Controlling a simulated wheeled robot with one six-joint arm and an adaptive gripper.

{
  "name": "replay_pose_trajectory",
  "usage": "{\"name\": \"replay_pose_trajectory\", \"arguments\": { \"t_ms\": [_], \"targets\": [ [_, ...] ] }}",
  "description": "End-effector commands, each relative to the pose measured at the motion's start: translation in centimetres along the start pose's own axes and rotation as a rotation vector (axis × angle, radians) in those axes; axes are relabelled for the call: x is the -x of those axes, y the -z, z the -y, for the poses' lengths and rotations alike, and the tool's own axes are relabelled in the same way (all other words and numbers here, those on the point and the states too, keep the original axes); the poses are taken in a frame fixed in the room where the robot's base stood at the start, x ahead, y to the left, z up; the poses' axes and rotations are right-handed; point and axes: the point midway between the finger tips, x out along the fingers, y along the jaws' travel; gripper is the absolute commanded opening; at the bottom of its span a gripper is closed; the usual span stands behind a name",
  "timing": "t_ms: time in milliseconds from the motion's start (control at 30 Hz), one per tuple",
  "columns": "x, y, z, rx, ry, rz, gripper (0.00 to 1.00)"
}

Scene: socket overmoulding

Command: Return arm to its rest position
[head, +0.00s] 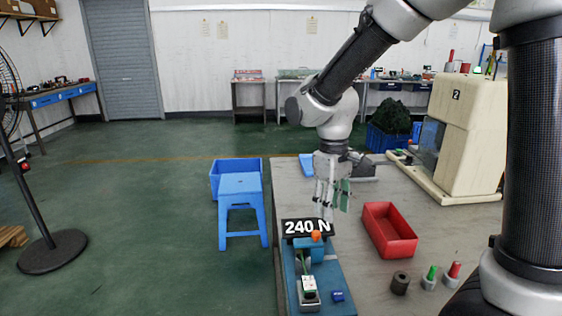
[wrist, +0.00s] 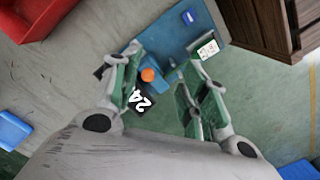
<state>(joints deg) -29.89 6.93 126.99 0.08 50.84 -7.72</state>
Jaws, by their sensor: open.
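My gripper (head: 328,212) hangs from my arm over the table's left part, fingers pointing down, just behind the black "240 N" sign in the picture. In the wrist view my gripper (wrist: 160,90) has its two green-lined fingers spread apart with nothing held between them. Beyond the fingers are the blue test fixture (wrist: 190,28) with an orange knob (wrist: 148,75) and a white socket part (wrist: 207,50). The fixture (head: 335,275) and the white part (head: 308,288) also show in the head view.
A red bin (head: 390,230) stands right of my gripper. A dark cylinder (head: 400,283) and green and red-topped pegs (head: 430,277) stand in front of it. A beige machine (head: 465,135) is at the back right. A blue stool (head: 241,205) stands left of the table (head: 285,190).

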Motion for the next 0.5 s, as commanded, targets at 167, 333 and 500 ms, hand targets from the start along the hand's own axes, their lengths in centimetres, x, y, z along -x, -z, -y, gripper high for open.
{"name": "replay_pose_trajectory", "arguments": {
  "t_ms": [167,333,500],
  "targets": [
    [3.5,-7.2,-2.1,-0.173,-0.001,-0.061,0.44],
    [6.3,-14.9,-3.9,-0.364,-0.012,-0.170,0.44],
    [8.1,-21.1,-4.8,-0.521,-0.047,-0.308,0.44]
  ]
}}
